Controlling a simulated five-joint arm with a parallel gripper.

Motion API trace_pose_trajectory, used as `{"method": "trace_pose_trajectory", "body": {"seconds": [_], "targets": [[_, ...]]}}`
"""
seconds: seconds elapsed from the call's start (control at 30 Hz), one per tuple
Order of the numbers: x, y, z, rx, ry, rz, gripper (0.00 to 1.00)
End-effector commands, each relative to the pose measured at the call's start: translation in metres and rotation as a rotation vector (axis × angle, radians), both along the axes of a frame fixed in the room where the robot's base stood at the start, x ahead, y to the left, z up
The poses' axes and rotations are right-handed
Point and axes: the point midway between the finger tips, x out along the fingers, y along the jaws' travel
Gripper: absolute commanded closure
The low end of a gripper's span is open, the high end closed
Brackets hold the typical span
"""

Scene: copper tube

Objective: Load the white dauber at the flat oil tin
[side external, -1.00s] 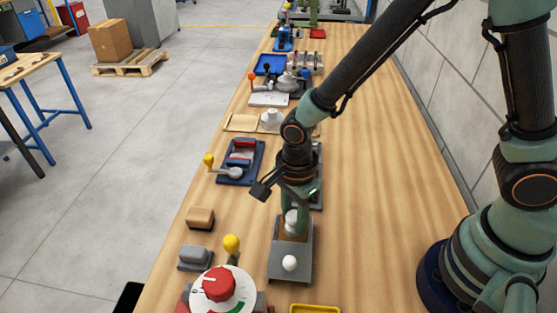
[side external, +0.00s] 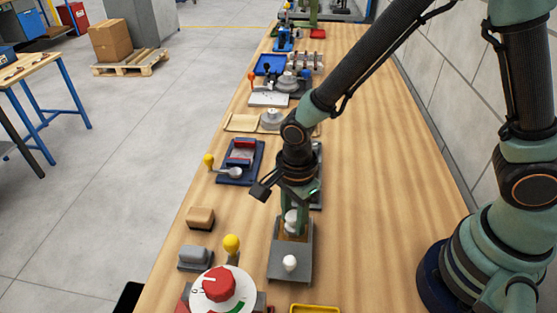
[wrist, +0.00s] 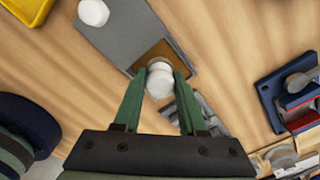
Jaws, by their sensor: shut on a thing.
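My gripper (wrist: 162,76) is shut on a white round-topped piece (wrist: 159,84), which looks like the white dauber. It also shows between my fingers in the side view (side external: 291,222). My gripper (side external: 293,217) points down at the far end of a flat grey tray (side external: 280,268). A brown square (wrist: 150,54) lies at that end, around or just behind the white piece; it looks like the flat oil tin. The dauber's lower end is hidden, so I cannot tell whether it touches the brown square.
A white knob (side external: 290,262) stands at the tray's near end. A red dial (side external: 219,281), a yellow tray (side external: 315,309) and a tan block (side external: 201,218) are nearby. A blue fixture (side external: 240,162) stands farther back. The bench's right side is clear.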

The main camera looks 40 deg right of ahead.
Motion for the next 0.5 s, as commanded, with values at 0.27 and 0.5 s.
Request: {"method": "trace_pose_trajectory", "body": {"seconds": [0.27, 0.5], "targets": [[0.0, 0.0, 0.017, 0.001, -0.001, 0.0, 1.0], [0.0, 0.0, 0.035, 0.001, -0.002, 0.0, 1.0]]}}
